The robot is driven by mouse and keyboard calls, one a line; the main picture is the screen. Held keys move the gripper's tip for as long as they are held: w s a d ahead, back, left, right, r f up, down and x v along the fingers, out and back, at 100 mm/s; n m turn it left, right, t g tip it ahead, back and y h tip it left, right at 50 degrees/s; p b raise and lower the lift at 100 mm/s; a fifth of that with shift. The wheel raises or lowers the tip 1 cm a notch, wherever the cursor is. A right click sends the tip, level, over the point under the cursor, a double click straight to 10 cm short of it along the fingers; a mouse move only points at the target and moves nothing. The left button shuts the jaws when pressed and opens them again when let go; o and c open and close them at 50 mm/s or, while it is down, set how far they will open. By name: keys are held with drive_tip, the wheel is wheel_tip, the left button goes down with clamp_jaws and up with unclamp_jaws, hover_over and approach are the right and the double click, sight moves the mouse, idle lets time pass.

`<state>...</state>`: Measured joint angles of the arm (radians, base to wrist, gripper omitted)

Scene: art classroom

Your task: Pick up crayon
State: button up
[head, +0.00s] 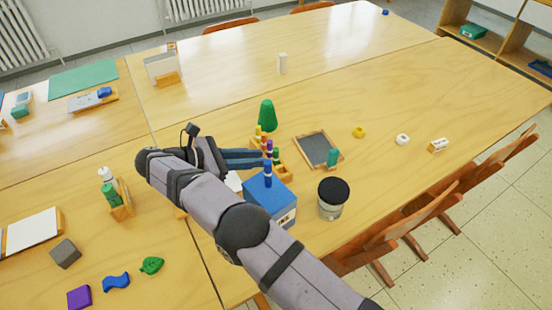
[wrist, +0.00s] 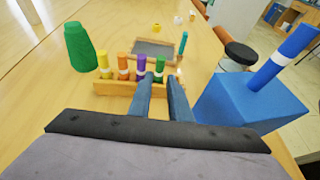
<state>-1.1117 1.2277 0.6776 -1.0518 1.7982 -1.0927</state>
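Several crayons stand upright in a wooden holder (head: 285,172): yellow, orange, purple (wrist: 141,64) and green (wrist: 159,68), each with a white band. The holder (wrist: 105,88) also shows in the wrist view. A blue crayon (head: 268,174) stands in the top of a blue box (head: 265,193), and it leans at the right of the wrist view (wrist: 285,55). My gripper (head: 263,158) is just short of the holder, its two blue fingers apart. In the wrist view my gripper (wrist: 160,80) points at the purple and green crayons, which appear beyond the fingertips; nothing is visibly held.
A green cone (head: 267,114) stands behind the holder. A framed slate (head: 316,149) with a teal piece (head: 333,157) lies to the right. A black-lidded jar (head: 332,198) stands near the table's front edge. The table behind the slate is largely clear.

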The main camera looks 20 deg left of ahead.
sight(273, 158)
drive_tip(key=shift+p+x, duration=0.4)
drive_tip(key=shift+x, duration=2.2)
drive_tip(key=shift+a+f, duration=0.1)
drive_tip(key=shift+c, duration=0.4)
clamp_jaws()
